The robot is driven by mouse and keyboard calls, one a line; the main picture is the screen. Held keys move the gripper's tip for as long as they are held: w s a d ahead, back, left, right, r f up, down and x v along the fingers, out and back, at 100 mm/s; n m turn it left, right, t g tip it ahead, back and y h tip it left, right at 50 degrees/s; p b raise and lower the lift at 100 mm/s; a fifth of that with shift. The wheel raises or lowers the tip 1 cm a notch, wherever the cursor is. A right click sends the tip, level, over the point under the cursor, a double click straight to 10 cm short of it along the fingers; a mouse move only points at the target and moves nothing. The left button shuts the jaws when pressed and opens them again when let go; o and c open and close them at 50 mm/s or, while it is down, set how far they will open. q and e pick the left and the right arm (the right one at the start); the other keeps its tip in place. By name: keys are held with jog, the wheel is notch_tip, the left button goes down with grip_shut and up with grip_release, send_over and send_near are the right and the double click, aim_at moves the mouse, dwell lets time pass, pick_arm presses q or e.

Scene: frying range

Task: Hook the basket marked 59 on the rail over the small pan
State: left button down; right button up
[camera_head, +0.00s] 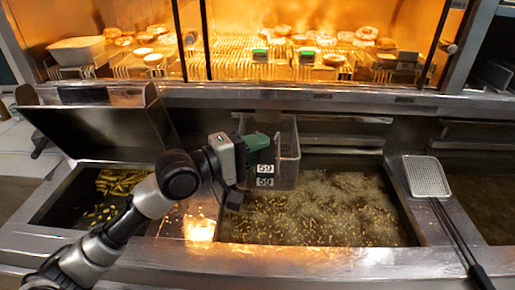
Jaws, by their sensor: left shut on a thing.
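My left gripper (233,172) is shut on the green handle (255,143) of a wire basket (289,155). Two labels reading 59 (265,169) show on the basket's handle side. The basket is upright over the back left of the wide middle pan (330,215) of bubbling oil; I cannot tell whether it touches the rail behind. A metal rail (340,141) runs along the back of that pan. A narrower pan (65,200) with fries is at the left, partly hidden by my arm and a raised metal panel (110,128). My right gripper is not in view.
A skimmer (427,177) lies on the divider right of the middle pan, its handle reaching the front edge. Another pan (485,190) is at the far right. A lit warming shelf (235,65) with food stands behind.

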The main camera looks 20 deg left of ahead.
pick_arm(q)
jog(key=shift+f, duration=0.65)
dwell(0.6)
jog(key=c, duration=0.8)
grip_release()
jog(key=shift+c, duration=0.2)
jog(key=shift+f, duration=0.1)
jog(key=b+v, duration=0.4)
jog(key=v, duration=0.6)
jog(key=shift+s+a, duration=0.25)
jog(key=shift+s, duration=0.05)
